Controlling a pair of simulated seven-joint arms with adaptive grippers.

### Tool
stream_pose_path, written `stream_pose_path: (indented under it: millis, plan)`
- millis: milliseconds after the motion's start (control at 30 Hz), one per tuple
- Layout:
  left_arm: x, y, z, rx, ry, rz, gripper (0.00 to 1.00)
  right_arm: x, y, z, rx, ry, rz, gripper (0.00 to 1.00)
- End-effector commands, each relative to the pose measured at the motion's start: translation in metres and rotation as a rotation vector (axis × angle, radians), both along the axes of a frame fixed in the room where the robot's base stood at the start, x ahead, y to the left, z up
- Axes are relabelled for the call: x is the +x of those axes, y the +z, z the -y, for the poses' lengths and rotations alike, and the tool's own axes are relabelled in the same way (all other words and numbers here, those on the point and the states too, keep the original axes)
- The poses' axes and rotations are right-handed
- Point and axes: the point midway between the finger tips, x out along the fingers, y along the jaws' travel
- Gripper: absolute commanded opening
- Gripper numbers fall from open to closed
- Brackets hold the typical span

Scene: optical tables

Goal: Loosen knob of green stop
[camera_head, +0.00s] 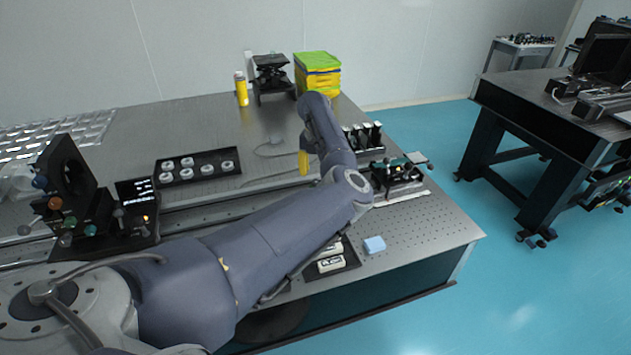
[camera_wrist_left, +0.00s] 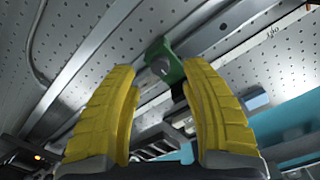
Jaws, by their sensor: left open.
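The green stop (camera_wrist_left: 172,72) shows in the left wrist view as a small green block on a metal rail (camera_wrist_left: 95,60). The stop appears beyond the fingertips; I see no contact. In the head view one yellow finger (camera_head: 304,163) of the left gripper shows above the table, and I cannot make out the green stop there. My right gripper is not in view.
A black tray of white round parts (camera_head: 197,167) lies left of the gripper. A black optical device with coloured knobs (camera_head: 75,195) stands at the left. A light blue block (camera_head: 374,245) lies near the front edge. A yellow bottle (camera_head: 241,88) and stacked boxes (camera_head: 317,72) stand behind.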

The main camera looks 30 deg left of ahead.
Motion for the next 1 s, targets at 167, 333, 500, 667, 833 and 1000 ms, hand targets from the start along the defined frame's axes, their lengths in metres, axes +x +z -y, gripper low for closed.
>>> stream_pose_path:
  millis: [167, 333, 500, 667, 833, 1000]
  plan:
    - [0.000, -0.023, 0.000, 0.001, -0.001, -0.001, 0.46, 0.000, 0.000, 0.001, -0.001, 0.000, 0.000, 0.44]
    - [0.000, -0.035, 0.000, 0.000, 0.000, 0.000, 0.46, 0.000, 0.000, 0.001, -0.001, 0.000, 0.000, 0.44]
    - [0.000, -0.039, 0.000, 0.001, 0.001, 0.000, 0.46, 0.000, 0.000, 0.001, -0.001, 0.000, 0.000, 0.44]
    - [0.000, -0.040, 0.000, 0.000, 0.001, 0.000, 0.46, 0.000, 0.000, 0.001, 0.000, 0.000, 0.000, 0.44]
    - [0.000, -0.040, 0.000, 0.000, 0.001, 0.000, 0.43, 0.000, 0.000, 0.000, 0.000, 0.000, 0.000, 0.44]
    - [0.000, -0.040, 0.000, 0.000, 0.001, 0.000, 0.24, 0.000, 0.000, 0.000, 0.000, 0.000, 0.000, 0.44]
